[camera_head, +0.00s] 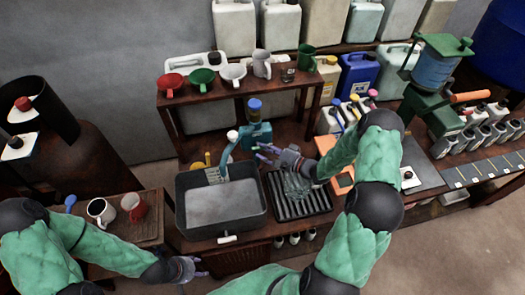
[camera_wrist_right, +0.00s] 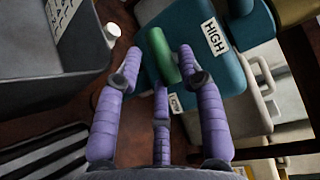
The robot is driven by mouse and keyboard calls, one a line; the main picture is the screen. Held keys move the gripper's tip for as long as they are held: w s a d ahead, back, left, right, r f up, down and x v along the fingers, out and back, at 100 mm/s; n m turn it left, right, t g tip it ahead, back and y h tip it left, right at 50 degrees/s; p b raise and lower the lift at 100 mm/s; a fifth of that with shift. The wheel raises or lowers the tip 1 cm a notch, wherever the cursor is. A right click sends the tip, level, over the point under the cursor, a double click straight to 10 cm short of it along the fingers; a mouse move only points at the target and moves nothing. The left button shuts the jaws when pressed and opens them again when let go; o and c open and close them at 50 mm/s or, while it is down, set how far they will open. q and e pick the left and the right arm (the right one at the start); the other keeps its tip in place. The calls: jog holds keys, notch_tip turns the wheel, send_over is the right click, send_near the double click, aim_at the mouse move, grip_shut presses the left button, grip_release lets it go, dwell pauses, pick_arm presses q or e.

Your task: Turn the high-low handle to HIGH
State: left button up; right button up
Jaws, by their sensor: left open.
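The high-low handle is a short green lever (camera_wrist_right: 162,55) on a teal box (camera_wrist_right: 235,75) in the right wrist view. A white HIGH label (camera_wrist_right: 213,37) is on the box, to the right of the lever. A second, smaller label (camera_wrist_right: 176,103) is partly hidden by my fingers. My right gripper (camera_wrist_right: 159,68) is open, its purple fingers spread around the lever; contact cannot be told. In the head view the teal box (camera_head: 257,133) stands behind the sink, with my right gripper (camera_head: 272,153) in front of it. My left gripper (camera_head: 190,266) is open and empty at the lower left.
A dark sink basin (camera_head: 263,205) with grey liquid is left of a ribbed drain tray (camera_head: 310,208). A teal spout reaches over the basin. A shelf with funnels and jugs (camera_head: 262,64) is behind. Bottles crowd the right.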

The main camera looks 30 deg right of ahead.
jog(key=shift+w+a+f, duration=0.1)
jog(key=shift+w+a, duration=0.25)
jog(key=shift+w, duration=0.2)
grip_shut()
